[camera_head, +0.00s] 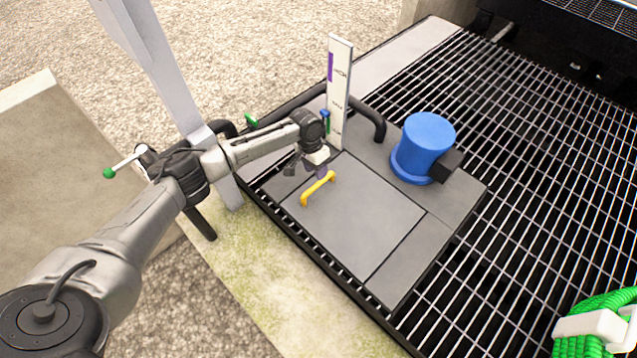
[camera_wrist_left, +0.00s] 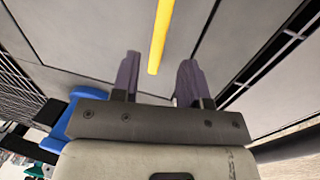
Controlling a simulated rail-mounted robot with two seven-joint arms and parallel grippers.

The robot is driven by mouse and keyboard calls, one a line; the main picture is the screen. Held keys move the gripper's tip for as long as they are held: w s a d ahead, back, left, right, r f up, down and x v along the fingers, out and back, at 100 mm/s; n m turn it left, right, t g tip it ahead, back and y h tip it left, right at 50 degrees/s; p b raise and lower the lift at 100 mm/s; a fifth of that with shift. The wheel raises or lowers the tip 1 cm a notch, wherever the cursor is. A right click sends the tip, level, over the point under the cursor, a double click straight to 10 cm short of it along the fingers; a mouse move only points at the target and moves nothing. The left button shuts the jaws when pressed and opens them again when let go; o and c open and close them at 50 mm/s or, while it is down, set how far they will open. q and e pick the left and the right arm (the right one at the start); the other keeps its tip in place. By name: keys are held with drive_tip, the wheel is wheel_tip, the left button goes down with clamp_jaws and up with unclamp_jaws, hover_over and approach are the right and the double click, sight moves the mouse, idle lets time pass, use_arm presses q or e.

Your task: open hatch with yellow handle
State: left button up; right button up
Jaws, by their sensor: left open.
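The hatch (camera_head: 362,222) is a flat grey panel set in a grey platform, and it lies closed. Its yellow handle (camera_head: 318,188) is a raised bar near the panel's left edge. My left gripper (camera_head: 305,170) is just above and behind the handle in the head view. In the left wrist view, the two dark fingers of my left gripper (camera_wrist_left: 158,82) are apart with nothing between them. The yellow handle (camera_wrist_left: 160,35) runs ahead of the fingertips, its near end about level with the gap. My right gripper is in neither view.
A blue cylinder (camera_head: 422,145) stands behind the hatch on the right. A white marked post (camera_head: 338,90) and a black pipe (camera_head: 372,115) stand close behind my gripper. Metal grating (camera_head: 530,150) lies to the right. A green hose (camera_head: 595,310) is at lower right.

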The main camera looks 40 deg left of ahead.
use_arm(q)
drive_tip(key=shift+d+f+b, duration=0.25)
drive_tip(key=shift+f+b, duration=0.25)
drive_tip(key=shift+f, duration=0.75)
drive_tip(key=shift+d+f+b, duration=0.25)
drive_tip(key=shift+f+b, duration=0.2)
drive_tip(key=shift+f, duration=0.75)
drive_tip(key=shift+c, duration=0.2)
clamp_jaws()
